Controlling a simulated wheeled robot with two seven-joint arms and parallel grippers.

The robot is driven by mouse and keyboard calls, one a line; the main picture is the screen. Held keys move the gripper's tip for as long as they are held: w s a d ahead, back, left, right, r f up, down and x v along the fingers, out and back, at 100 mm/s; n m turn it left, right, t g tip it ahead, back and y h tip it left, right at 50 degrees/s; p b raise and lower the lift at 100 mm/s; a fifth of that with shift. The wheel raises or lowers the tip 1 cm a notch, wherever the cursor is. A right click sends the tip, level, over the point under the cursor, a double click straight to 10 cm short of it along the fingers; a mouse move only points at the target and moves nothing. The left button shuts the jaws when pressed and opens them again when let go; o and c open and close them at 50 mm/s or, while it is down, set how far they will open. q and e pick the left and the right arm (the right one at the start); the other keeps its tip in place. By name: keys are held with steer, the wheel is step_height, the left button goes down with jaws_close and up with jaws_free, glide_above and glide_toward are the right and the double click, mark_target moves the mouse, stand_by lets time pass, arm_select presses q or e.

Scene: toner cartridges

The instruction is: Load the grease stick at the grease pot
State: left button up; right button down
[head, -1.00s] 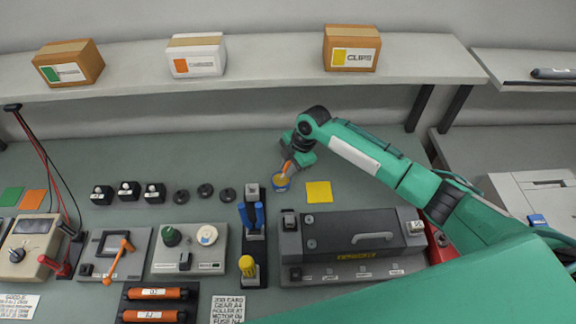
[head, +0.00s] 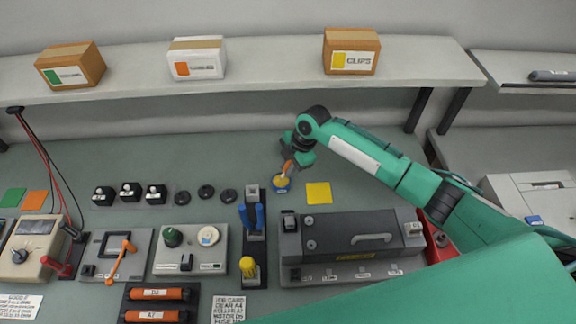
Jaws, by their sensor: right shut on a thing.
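The grease pot (head: 281,186) is a small blue-rimmed pot with yellow inside, standing on the bench left of a yellow square. My right gripper (head: 291,161) is shut on the grease stick (head: 287,167), a thin orange-handled stick. The stick is tilted, and its lower end is at or just above the pot's mouth; I cannot tell if it touches the grease. The gripper's fingers are small and partly hidden behind the wrist. My left gripper is not in view.
A dark cartridge unit (head: 345,240) stands in front of the yellow square (head: 318,193). Several black discs and knobs lie further left. A shelf with boxes (head: 351,51) runs behind.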

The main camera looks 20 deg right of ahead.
steer(key=shift+r+p, duration=2.2)
steer(key=shift+r, duration=0.9)
